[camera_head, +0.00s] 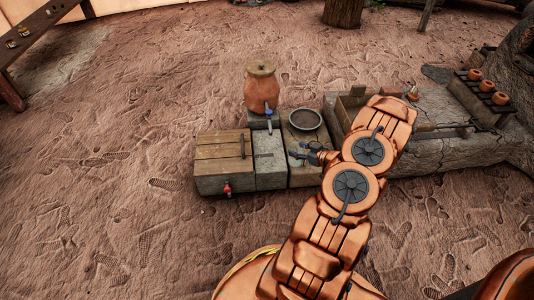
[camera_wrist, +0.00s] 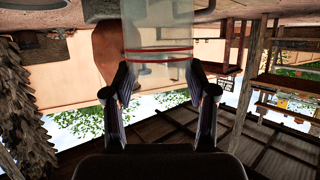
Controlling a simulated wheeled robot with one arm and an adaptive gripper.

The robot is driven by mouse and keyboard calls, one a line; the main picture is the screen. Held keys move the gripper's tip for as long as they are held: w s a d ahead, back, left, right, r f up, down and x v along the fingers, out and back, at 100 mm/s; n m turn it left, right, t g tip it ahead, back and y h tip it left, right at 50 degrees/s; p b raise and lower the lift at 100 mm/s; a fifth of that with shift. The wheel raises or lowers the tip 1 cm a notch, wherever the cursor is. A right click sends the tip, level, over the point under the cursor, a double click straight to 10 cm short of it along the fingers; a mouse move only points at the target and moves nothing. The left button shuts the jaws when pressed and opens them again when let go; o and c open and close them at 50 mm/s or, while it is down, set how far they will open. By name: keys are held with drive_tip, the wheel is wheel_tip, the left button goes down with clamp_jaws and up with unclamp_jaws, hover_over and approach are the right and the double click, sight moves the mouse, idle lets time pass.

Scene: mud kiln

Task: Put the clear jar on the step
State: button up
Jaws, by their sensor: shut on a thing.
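The clear jar (camera_wrist: 160,25) is see-through with red bands, and its top part is cut off by the edge of the wrist view. My gripper (camera_wrist: 160,90) is shut on it, with one finger at each side. In the head view my gripper (camera_head: 311,153) is over the wood-topped block at the right of the low group; the jar is hard to make out there. A low grey block (camera_head: 269,168) between two wood-topped blocks (camera_head: 222,152) may be the step, but I cannot tell for sure.
A lidded clay pot with a blue tap (camera_head: 261,88) stands behind the blocks. A round dark dish (camera_head: 305,119) lies close behind my gripper. A long stone ledge (camera_head: 430,155) with a rack of small clay pots (camera_head: 487,86) is at right. Bare ground lies left.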

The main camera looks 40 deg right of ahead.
drive_tip(key=shift+s+d+f, duration=0.2)
drive_tip(key=shift+s+f, duration=0.5)
drive_tip(key=shift+f, duration=0.15)
drive_tip(key=shift+w+f, duration=0.15)
drive_tip(key=shift+w, duration=0.15)
drive_tip(key=b+x, duration=0.2)
drive_tip(key=x, duration=0.3)
drive_tip(key=b+x, duration=0.3)
drive_tip(key=x, duration=0.2)
drive_tip(key=a+r+b+x, duration=0.1)
drive_tip(key=b+x, duration=0.1)
drive_tip(key=x, duration=0.4)
drive_tip(key=shift+w, duration=0.25)
drive_tip(key=shift+r, duration=0.1)
drive_tip(key=o, duration=1.3)
